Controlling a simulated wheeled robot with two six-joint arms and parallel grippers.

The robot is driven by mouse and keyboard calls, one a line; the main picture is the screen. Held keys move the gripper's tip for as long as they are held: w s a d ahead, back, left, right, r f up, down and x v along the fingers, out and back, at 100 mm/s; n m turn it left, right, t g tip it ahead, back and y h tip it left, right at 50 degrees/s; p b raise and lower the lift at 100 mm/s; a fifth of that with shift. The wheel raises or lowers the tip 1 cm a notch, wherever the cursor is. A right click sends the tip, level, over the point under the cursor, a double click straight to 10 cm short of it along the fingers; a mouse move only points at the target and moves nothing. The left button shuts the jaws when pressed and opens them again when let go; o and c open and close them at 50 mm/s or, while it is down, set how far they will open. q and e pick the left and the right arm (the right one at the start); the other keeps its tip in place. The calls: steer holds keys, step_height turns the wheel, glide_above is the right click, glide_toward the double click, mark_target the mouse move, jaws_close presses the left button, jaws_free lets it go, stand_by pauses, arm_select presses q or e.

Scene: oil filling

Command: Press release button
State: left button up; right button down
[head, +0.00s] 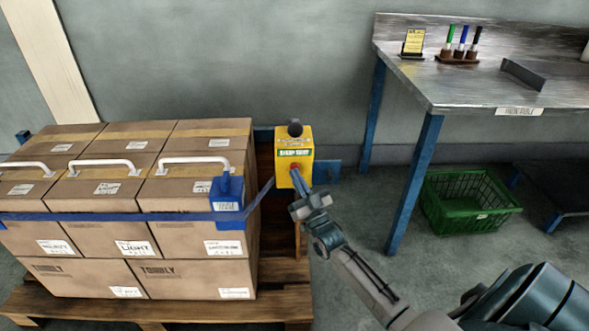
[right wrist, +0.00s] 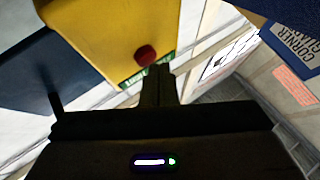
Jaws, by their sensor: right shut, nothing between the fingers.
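A yellow box (head: 307,142) with a green label and a dark round knob on top stands at the right end of the stacked cartons in the head view. In the right wrist view the yellow box (right wrist: 112,28) fills the upper left, with a red button (right wrist: 146,54) on its face. My right gripper (head: 298,176) is shut and empty, its fingers pointing at the box and covering part of the button area in the head view. In the right wrist view the fingertips (right wrist: 158,70) are just beside the button; I cannot tell whether they touch it. My left gripper is out of view.
Strapped cartons (head: 110,190) on a wooden pallet (head: 200,308) stand left of the box, with a blue strap (head: 120,217) around them. A metal workbench (head: 480,85) with markers is at right, above a green crate (head: 470,205). Floor between pallet and bench is clear.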

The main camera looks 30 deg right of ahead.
steer(key=shift+w+d, duration=0.25)
steer(key=shift+w, duration=0.2)
stand_by(0.4)
stand_by(0.3)
steer(key=shift+s+a+p, duration=0.45)
steer(key=shift+s+a, duration=0.1)
steer(key=shift+s, duration=0.3)
